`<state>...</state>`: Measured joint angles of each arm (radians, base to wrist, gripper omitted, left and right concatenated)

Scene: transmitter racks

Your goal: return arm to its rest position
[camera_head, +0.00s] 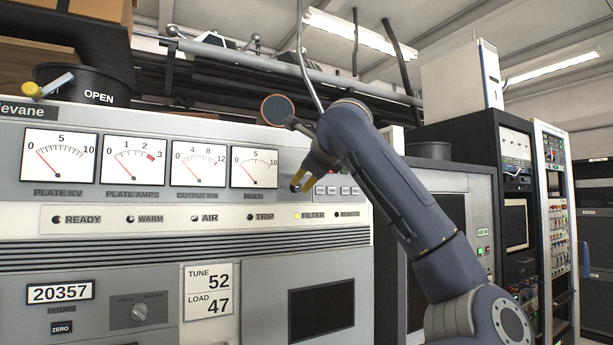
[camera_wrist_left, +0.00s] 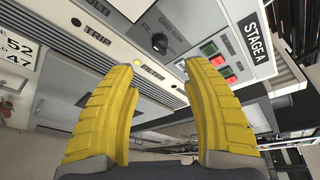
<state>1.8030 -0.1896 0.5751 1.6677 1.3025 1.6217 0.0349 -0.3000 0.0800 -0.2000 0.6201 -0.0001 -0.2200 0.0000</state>
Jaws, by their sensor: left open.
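My left arm (camera_head: 392,190) rises from the lower right and bends down at its wrist toward the grey transmitter panel (camera_head: 150,205). My left gripper (camera_head: 302,183) has yellow fingertips and is in front of the panel, just right of the MULTI meter (camera_head: 254,167). In the left wrist view the two yellow fingers (camera_wrist_left: 159,66) are spread apart with nothing between them. Beyond them show a black knob (camera_wrist_left: 160,43) and green and red buttons (camera_wrist_left: 217,60) beside a STAGE A label (camera_wrist_left: 255,40). My right gripper is in neither view.
Several meters line the panel's upper part, with a row of lamps below; the FILTER lamp (camera_head: 297,216) is lit amber. A black bin marked OPEN (camera_head: 84,84) stands on top at the left. A dark equipment rack (camera_head: 515,200) stands at the right. Pipes (camera_head: 290,70) run overhead.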

